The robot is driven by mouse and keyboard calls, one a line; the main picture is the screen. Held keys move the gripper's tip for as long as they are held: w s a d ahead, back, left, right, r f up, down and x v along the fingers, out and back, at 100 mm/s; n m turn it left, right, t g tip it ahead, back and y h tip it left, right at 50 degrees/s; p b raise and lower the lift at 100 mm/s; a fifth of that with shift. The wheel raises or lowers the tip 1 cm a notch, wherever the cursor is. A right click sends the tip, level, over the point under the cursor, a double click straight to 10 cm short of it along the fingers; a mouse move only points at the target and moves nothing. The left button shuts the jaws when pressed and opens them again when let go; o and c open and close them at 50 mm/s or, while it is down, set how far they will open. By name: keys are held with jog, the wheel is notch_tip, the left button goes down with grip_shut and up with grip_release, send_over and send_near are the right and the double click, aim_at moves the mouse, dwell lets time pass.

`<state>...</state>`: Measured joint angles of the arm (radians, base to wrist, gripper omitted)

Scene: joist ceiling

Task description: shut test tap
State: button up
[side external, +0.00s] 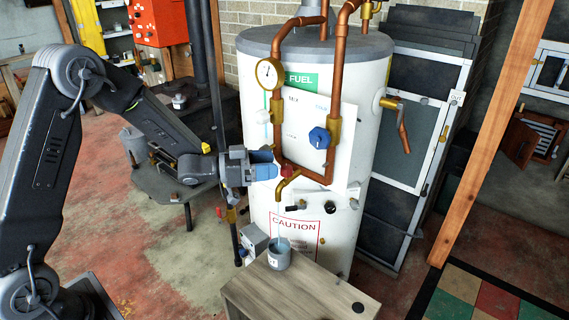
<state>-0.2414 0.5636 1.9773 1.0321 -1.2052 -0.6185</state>
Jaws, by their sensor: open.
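The test tap is a brass spout (284,186) low on the front of the white tank (345,205), with a small red handle (287,172) at its top. A thin pale stream, apparently water, runs down from the spout to a grey cup (279,258) below. My gripper (272,164), with blue fingers, comes in from the left and is open. Its fingertips are just left of the red handle, very close to it. I cannot tell whether they touch it. The handle is partly hidden.
The cup stands on a wooden table (310,292). Copper pipes (336,75) run down the tank, with a gauge (268,73) and a blue knob (319,138) above the tap. A brass valve with a copper lever (403,130) sticks out at right. Open floor lies left.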

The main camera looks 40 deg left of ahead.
aim_at(290, 165)
notch_tip(290, 165, down, 6)
jog(key=s+n+t+y, duration=0.35)
jog(key=n+y, duration=0.45)
jog(key=y, duration=0.5)
jog(key=shift+m+t, duration=0.3)
jog(key=shift+t, duration=0.15)
jog(key=w, duration=1.3)
jog(key=shift+w+a+r, duration=0.15)
jog(key=shift+w+a, duration=0.1)
jog(key=shift+a, duration=0.1)
jog(key=shift+c, duration=0.2)
jog(key=c, duration=0.9)
